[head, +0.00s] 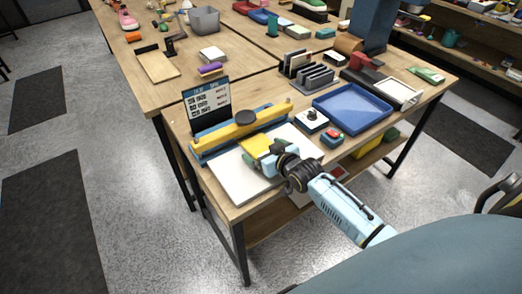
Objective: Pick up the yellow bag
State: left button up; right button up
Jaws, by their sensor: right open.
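The yellow bag (254,144) looks like a small flat yellow piece on the white board (236,181), just in front of the yellow-and-blue bar device. My right gripper (262,160) reaches in from the right, low over the white board at the bag's near right side. It is open. The gripper hides part of the bag's near edge, and I cannot tell whether they touch. My left gripper is not in view.
The yellow-and-blue bar device (240,127) with a black knob stands close behind the bag, with a black sign (207,105) behind it. A blue tray (352,108), a red-button box (333,138) and a black-knob box (312,119) stand to the right.

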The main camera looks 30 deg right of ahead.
jog(key=c, duration=1.1)
jog(key=shift+r, duration=0.15)
